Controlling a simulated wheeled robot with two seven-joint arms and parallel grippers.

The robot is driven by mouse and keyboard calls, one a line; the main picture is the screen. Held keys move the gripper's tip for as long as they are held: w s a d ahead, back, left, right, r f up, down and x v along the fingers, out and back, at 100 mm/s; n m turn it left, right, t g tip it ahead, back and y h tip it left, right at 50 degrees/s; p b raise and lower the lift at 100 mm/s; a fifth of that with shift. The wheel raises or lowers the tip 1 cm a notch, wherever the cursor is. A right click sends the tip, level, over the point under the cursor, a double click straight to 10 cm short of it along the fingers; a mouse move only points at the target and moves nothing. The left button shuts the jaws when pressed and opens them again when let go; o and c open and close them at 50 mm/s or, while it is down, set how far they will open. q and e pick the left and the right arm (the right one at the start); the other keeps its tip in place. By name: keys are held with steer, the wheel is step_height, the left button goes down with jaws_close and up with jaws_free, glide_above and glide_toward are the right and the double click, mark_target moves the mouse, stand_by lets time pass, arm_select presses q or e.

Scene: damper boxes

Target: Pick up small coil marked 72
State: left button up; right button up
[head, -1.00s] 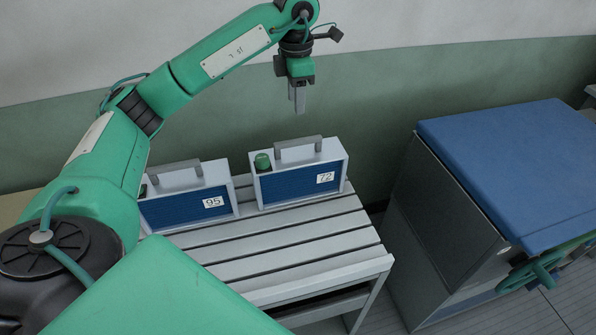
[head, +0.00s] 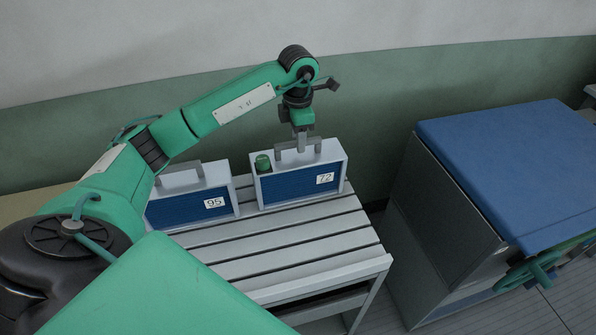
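The box marked 72 (head: 290,186) stands upright on the slatted table in the head view. It has a grey frame, a blue front, a white label, a green knob (head: 263,162) at its top left and a grey handle (head: 318,145) on top. My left gripper (head: 302,147) points down at the middle of this handle, and its fingers overlap the handle in the picture. I cannot tell whether the fingers are apart or closed on it. My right gripper is not in view.
A similar box marked 95 (head: 190,206) stands close on the left, partly behind my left arm. The slatted table (head: 300,248) is bare in front of the boxes. A cabinet with a blue top (head: 510,165) and a green handwheel (head: 535,272) stands to the right. A wall is behind.

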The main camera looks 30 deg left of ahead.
arm_select(q)
steer(key=shift+f, duration=1.15)
jaws_close()
steer(key=shift+w+r, duration=0.1)
steer(key=shift+r, duration=0.05)
steer(key=shift+r, duration=0.1)
